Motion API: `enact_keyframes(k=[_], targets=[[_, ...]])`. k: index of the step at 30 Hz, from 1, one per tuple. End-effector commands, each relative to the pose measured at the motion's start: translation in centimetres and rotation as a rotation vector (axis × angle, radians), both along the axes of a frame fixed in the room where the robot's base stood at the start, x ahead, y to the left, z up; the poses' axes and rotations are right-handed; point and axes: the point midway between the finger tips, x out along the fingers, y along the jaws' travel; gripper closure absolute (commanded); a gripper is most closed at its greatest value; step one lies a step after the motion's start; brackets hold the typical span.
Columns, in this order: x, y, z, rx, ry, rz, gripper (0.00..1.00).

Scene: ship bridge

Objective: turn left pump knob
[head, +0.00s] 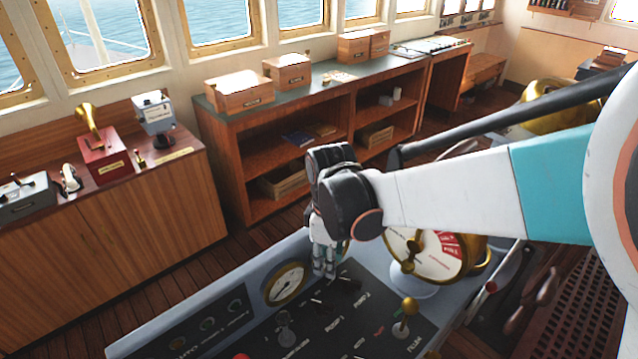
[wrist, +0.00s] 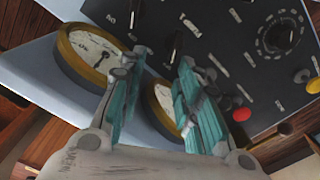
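The dark control panel (head: 310,335) has labels reading Pump 1 and Pump 2. A small black knob (head: 318,301) sits near the Pump 1 label, and another black knob (head: 349,284) is near the Pump 2 label. My gripper (head: 324,274) points down over the panel's back edge, close to these knobs. In the wrist view its two teal fingers (wrist: 163,61) are apart, with nothing clearly held between them. A black knob (wrist: 173,47) shows just past the fingertips; I cannot tell which pump it belongs to or whether a finger touches it.
A brass-rimmed gauge (head: 285,283) stands beside my gripper, and a second gauge (wrist: 165,100) shows partly behind the fingers. A brass telegraph dial (head: 428,252) stands to the right.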

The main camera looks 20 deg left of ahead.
Motion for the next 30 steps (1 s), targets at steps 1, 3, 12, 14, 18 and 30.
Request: enact_keyframes(k=[1,3,12,14,18,30], targets=[[-2.7,-0.5,0.3,-0.001,0.005,0.025,0.69],[-2.7,-0.5,-0.7,0.000,0.005,0.024,0.69],[-2.5,-0.5,-6.0,0.000,0.004,0.019,0.69],[-2.5,-0.5,-7.0,0.000,0.004,0.019,0.69],[-2.4,-0.5,-9.3,0.000,0.004,0.017,0.69],[-2.4,-0.6,-12.6,0.001,0.004,0.016,0.69]])
